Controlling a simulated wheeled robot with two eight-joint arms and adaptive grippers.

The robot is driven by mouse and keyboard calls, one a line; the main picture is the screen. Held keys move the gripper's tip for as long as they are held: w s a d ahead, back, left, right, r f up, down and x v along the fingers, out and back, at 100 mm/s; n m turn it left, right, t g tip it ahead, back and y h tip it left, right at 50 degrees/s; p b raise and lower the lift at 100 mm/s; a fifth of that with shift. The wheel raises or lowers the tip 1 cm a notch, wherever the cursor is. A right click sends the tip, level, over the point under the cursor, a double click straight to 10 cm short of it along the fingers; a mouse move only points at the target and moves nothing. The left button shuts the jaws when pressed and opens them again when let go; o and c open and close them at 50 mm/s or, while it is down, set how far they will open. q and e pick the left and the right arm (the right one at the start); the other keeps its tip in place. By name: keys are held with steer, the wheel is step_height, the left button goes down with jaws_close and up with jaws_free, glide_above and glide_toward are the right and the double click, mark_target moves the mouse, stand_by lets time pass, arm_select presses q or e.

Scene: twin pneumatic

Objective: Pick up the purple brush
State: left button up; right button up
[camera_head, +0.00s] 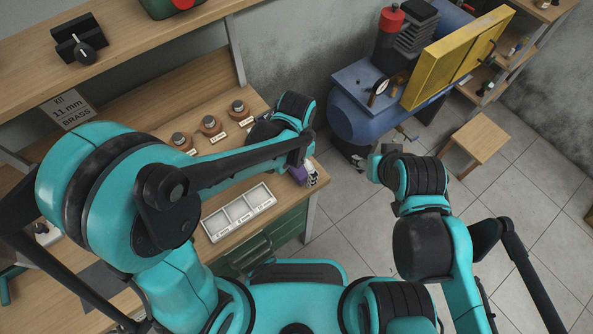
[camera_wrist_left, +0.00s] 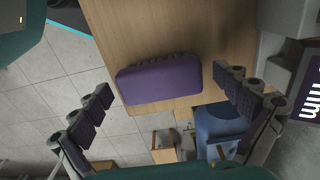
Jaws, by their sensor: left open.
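The purple brush (camera_wrist_left: 160,83) lies on the wooden bench top in the left wrist view, near the bench edge, with a dark bristle strip along its upper side. In the head view a small purple patch (camera_head: 298,174) of it shows at the bench's right end, mostly hidden by my left wrist. My left gripper (camera_wrist_left: 166,108) is open, its dark fingers apart on the left and right of the brush, not visibly touching it.
A white compartment tray (camera_head: 239,212) lies on the bench close to my left arm. Several round brass pieces (camera_head: 210,125) with labels stand behind it. A blue compressor (camera_head: 361,112) with a yellow panel (camera_head: 458,57) and a wooden stool (camera_head: 479,138) stand beyond the bench.

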arm_select(q)
steer(key=c, duration=1.3)
steer(key=shift+o, duration=0.2)
steer(key=shift+r, duration=0.1)
arm_select(e)
steer(key=shift+r, duration=0.15)
